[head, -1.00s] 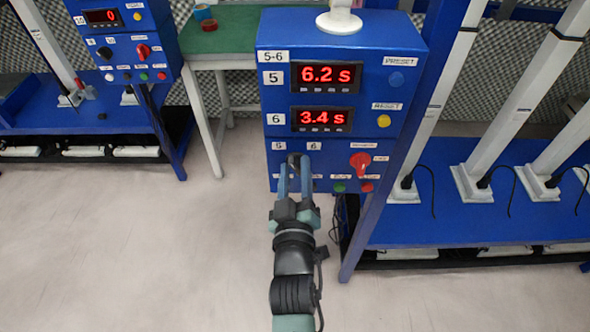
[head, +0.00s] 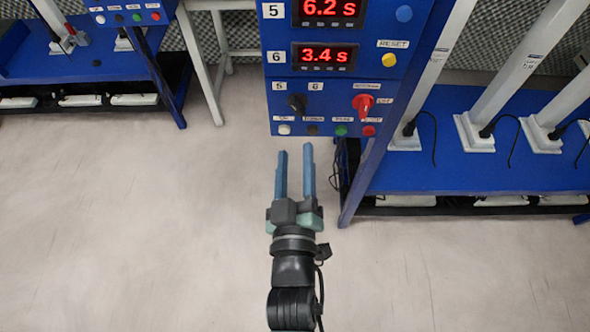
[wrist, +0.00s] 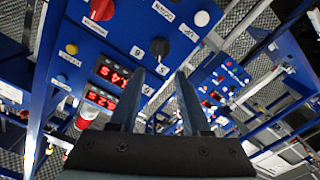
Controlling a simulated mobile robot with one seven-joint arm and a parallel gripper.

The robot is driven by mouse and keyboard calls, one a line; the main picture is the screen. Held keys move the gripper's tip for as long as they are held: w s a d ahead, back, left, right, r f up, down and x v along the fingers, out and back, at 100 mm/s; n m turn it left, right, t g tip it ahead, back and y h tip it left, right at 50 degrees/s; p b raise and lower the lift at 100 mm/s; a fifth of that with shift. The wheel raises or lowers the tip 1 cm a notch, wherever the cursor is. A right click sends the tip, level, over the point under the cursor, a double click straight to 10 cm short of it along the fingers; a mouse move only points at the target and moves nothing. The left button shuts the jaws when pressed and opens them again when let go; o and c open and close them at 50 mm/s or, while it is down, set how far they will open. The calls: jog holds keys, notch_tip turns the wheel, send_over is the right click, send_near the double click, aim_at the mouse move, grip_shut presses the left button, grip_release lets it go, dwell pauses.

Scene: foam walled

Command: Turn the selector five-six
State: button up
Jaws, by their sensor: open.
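The five-six selector is a black knob (head: 297,103) low on the blue control box (head: 330,80), just under the small labels 5 and 6. It also shows in the wrist view (wrist: 160,48), beyond my fingertips. I cannot tell clearly which label it points at. My gripper (head: 295,150) is open, with its two blue-grey fingers apart and nothing between them. In the head view it is below the selector and clear of the box. In the wrist view my gripper (wrist: 159,72) points toward the selector without touching it.
A red knob (head: 363,103) sits right of the selector. White, dark, green and red buttons (head: 341,130) line the box's lower edge. Displays read 6.2 s (head: 328,9) and 3.4 s (head: 325,56). A blue upright (head: 355,190) stands to the right. The floor left is clear.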

jog(key=shift+s, duration=1.3)
